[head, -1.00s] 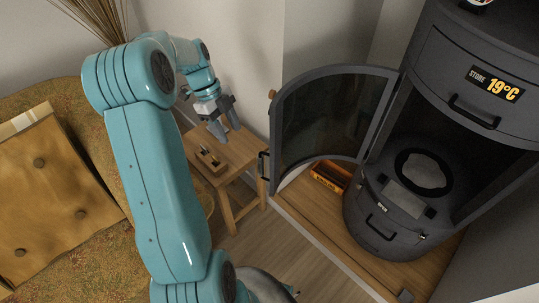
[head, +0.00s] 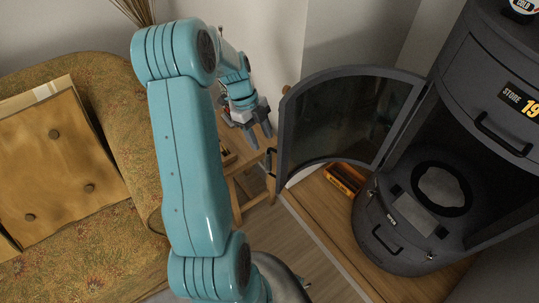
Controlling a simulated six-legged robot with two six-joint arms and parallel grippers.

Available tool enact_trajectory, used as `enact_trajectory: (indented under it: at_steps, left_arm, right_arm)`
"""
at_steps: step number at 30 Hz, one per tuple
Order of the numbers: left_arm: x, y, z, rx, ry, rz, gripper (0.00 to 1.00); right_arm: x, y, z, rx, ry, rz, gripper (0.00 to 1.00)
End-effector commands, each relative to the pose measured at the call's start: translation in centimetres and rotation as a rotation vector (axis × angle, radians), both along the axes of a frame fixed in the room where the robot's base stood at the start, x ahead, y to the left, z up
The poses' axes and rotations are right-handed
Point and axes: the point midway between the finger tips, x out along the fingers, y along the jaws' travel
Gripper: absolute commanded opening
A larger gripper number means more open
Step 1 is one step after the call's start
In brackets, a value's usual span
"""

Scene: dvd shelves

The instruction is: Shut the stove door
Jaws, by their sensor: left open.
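The dark grey round stove (head: 375,237) stands at the right on a wooden platform. Its curved glass door (head: 345,120) is swung wide open to the left, and the stove's inside shows. A black handle (head: 271,162) sits on the door's free left edge. My left gripper (head: 261,140) is open and empty, close to the left of the door's free edge and near the handle. I cannot tell whether it touches the door. My right gripper is not in view.
A small wooden stool (head: 246,185) stands below my left gripper, partly hidden by my arm. A patterned sofa with a mustard cushion (head: 68,170) fills the left.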

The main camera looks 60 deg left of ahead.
Motion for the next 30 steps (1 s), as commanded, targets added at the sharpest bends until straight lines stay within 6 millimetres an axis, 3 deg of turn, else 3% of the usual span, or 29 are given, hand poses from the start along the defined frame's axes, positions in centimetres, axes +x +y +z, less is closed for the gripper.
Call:
enact_trajectory:
  at_steps: [3, 9, 15, 23, 27, 30]
  left_arm:
    - [0.4, -1.2, -2.7, -0.005, 0.003, -0.003, 0.49]
    - [1.0, -2.4, -5.9, -0.003, 0.002, -0.002, 0.49]
    - [1.4, -2.9, -7.2, 0.000, 0.000, -0.001, 0.49]
    - [1.5, -2.9, -7.2, 0.001, 0.000, -0.001, 0.49]
    - [1.5, -2.8, -7.2, 0.001, 0.000, -0.001, 0.03]
    - [1.5, -2.8, -7.2, 0.001, 0.000, -0.001, 0.00]
  right_arm:
    - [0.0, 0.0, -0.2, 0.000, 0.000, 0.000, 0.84]
    - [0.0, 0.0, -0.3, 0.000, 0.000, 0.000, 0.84]
    - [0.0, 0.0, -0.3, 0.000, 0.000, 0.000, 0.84]
    - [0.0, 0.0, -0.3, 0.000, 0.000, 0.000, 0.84]
    - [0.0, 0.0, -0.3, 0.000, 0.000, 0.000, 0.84]
    - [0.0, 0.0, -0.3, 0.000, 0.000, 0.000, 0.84]
